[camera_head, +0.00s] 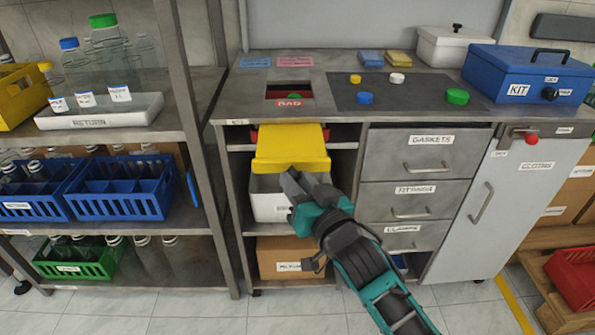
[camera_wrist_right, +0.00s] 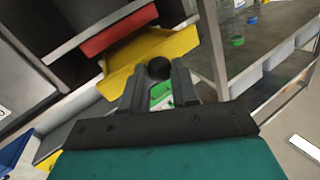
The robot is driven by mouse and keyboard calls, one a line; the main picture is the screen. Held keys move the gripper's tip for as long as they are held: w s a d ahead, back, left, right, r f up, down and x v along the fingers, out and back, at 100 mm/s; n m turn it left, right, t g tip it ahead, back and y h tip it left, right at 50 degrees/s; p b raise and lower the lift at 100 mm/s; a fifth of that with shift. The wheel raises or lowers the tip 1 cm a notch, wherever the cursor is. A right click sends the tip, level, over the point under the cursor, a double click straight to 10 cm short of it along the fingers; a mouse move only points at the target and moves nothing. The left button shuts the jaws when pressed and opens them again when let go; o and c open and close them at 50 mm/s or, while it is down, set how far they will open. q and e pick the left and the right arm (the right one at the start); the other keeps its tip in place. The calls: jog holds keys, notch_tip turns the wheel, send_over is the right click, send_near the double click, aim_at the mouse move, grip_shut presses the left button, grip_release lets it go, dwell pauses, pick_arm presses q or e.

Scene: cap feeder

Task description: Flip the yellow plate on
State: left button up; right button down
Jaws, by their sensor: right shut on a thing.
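The yellow plate (camera_head: 290,142) shows under the bench top, in the open bay below the opening labelled BAD. It slopes down toward me, and its lower lip faces my right gripper. In the right wrist view the yellow plate (camera_wrist_right: 185,48) has a round black knob (camera_wrist_right: 158,68) in front of it. My right gripper (camera_head: 300,178) is at the plate's lower front edge. In the wrist view the right gripper's fingers (camera_wrist_right: 160,82) are closed around the black knob. My left gripper is in neither view.
A white bin (camera_head: 265,205) sits below the plate, with a cardboard box (camera_head: 280,257) lower down. Drawers (camera_head: 415,155) stand to the right. A shelf rack with bottles and a blue crate (camera_head: 120,195) stands to the left. Caps lie on the bench mat (camera_head: 420,85).

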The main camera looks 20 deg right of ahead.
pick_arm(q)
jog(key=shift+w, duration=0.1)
pick_arm(e)
jog(key=shift+s+a+f, duration=0.1)
jog(key=shift+a, duration=0.05)
jog(key=c, duration=1.3)
grip_release()
jog(key=shift+o, duration=0.8)
jog(key=shift+s, duration=0.15)
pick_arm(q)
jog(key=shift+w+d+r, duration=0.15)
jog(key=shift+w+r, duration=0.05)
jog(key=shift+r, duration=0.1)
pick_arm(e)
jog(key=o, duration=0.3)
pick_arm(q)
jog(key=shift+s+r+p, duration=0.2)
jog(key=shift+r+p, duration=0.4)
jog(key=shift+p, duration=0.15)
pick_arm(e)
jog(key=s+d, duration=0.2)
jog(key=s, duration=1)
jog(key=shift+s, duration=0.35)
jog(key=shift+d, duration=0.1)
